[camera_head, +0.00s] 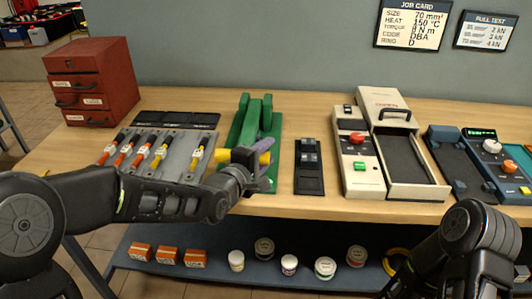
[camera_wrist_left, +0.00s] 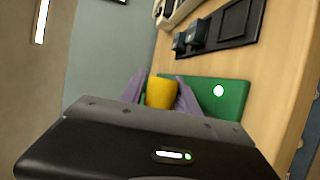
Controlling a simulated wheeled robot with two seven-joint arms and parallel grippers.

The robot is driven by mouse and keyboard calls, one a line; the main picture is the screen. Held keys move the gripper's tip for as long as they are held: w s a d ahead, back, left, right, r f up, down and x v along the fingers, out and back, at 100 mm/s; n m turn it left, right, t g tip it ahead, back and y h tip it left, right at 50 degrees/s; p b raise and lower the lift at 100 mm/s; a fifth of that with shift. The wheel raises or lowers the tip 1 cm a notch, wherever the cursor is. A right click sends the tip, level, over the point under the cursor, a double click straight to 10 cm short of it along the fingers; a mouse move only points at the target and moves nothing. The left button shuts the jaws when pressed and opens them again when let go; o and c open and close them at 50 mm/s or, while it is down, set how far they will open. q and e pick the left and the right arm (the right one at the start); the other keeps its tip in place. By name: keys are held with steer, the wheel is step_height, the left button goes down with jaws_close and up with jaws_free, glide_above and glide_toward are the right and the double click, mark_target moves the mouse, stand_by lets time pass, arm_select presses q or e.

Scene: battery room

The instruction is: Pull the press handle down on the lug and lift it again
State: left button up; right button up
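The green press (camera_head: 246,118) stands on the bench in the middle of the head view. Its yellow press handle (camera_head: 265,158) lies low and crosswise at the press's front. It also shows in the left wrist view (camera_wrist_left: 160,93), between purple fingers. My left gripper (camera_head: 245,157) is shut on the handle, with a finger against each side and yellow showing on both sides of it in the head view. The lug under the press cannot be made out, as the gripper and press hide that spot. My right arm is at the bottom right, its gripper out of view.
A grey rack (camera_head: 178,150) with orange and yellow-handled tools stands left of the press, by a red drawer cabinet (camera_head: 92,82). Right are a black block fixture (camera_head: 309,170), a cream machine (camera_head: 356,150) and a blue tester (camera_head: 492,165). Tubs and boxes sit on the lower shelf (camera_head: 215,276).

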arm_select(q)
jaws_close()
stand_by(1.0)
